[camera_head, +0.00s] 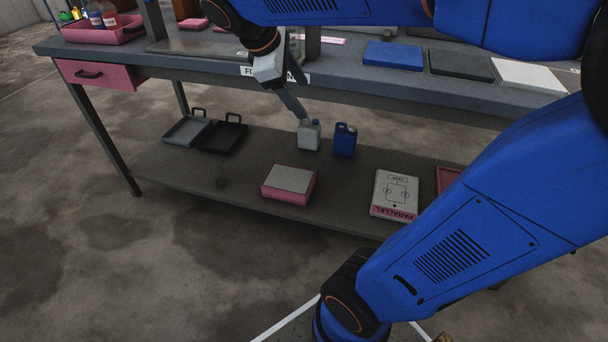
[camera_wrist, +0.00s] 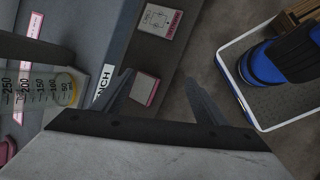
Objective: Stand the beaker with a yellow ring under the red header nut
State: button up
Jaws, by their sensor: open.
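My gripper (camera_head: 295,102) hangs in front of the bench's front edge, its fingers pointing down. In the wrist view my gripper (camera_wrist: 162,95) is open, with its two fingers apart and nothing between them. A clear beaker (camera_wrist: 38,92) with graduation marks from 50 to 250 shows at the left of the wrist view, outside the left finger. Its end near the 50 mark is yellow; I cannot tell whether that is a ring. I cannot make out the beaker in the head view. I see no red header nut in either view.
The bench top (camera_head: 345,78) carries a blue pad (camera_head: 393,55), dark and white pads, and a pink tray (camera_head: 103,35) with bottles.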

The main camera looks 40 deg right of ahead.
jog(key=s+a+f+m+t+y, duration=0.2)
jog(key=s+a+f+m+y, duration=0.1)
jog(key=s+f+m, duration=0.2)
jog(key=s+a+f+m+t+y, duration=0.2)
jog(key=s+a+f+m+y, duration=0.1)
jog(key=s+f, duration=0.4)
jog(key=shift+s+a+m, duration=0.5)
jog(key=shift+a+m, duration=0.25)
jog(key=shift+m, duration=0.15)
jog(key=shift+f, duration=0.1)
